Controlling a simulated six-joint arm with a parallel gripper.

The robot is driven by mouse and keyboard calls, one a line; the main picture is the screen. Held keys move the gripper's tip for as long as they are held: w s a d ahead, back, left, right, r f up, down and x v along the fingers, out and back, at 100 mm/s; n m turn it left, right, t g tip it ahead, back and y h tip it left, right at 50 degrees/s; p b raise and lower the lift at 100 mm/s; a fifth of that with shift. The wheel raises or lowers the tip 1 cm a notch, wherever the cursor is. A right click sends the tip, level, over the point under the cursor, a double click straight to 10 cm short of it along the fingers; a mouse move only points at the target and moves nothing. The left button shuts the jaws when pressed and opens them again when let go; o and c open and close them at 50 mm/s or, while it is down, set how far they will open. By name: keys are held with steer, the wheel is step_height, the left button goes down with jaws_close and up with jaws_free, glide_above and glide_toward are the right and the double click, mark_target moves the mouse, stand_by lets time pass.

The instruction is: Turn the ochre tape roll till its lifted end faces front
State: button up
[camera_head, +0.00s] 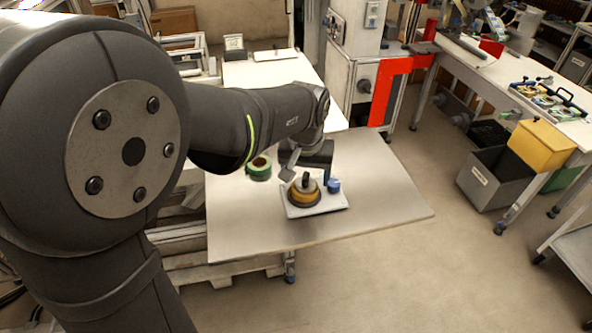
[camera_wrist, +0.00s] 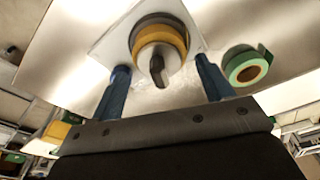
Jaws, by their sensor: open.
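The ochre tape roll (camera_head: 300,196) sits on a dark round base on a white plate (camera_head: 326,205) on the table. In the wrist view the roll (camera_wrist: 158,42) shows at the top, with a dark upright post or handle (camera_wrist: 157,68) at its middle. I cannot make out its lifted end. My gripper (camera_wrist: 162,64) is open, its two blue fingers apart on either side of the post and apparently not touching the roll. In the head view a blue fingertip (camera_head: 334,185) shows right of the roll; the other finger is hidden.
A green tape roll (camera_head: 259,168) with a raised flap lies left of the plate; it also shows in the wrist view (camera_wrist: 244,70). The grey table (camera_head: 375,195) is bare to the right. A red-edged cabinet (camera_head: 376,90) stands behind.

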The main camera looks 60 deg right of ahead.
mark_target(316, 187)
steer(key=shift+f, duration=0.4)
steer(key=shift+c, duration=0.2)
steer(key=c, duration=1.1)
steer(key=n, duration=0.3)
steer(key=n+t, duration=0.1)
steer(key=n, duration=0.3)
steer(key=shift+y, duration=0.3)
steer(key=n, duration=0.4)
steer(key=shift+n+y, duration=0.3)
steer(key=n, duration=0.3)
steer(key=shift+n+y, duration=0.3)
steer(key=o, duration=1.2)
steer(key=shift+c, duration=0.2)
steer(key=shift+r, duration=0.1)
step_height(316, 187, up, 17)
steer(key=s, duration=0.2)
steer(key=shift+s+d, duration=0.2)
steer(key=shift+s, duration=0.05)
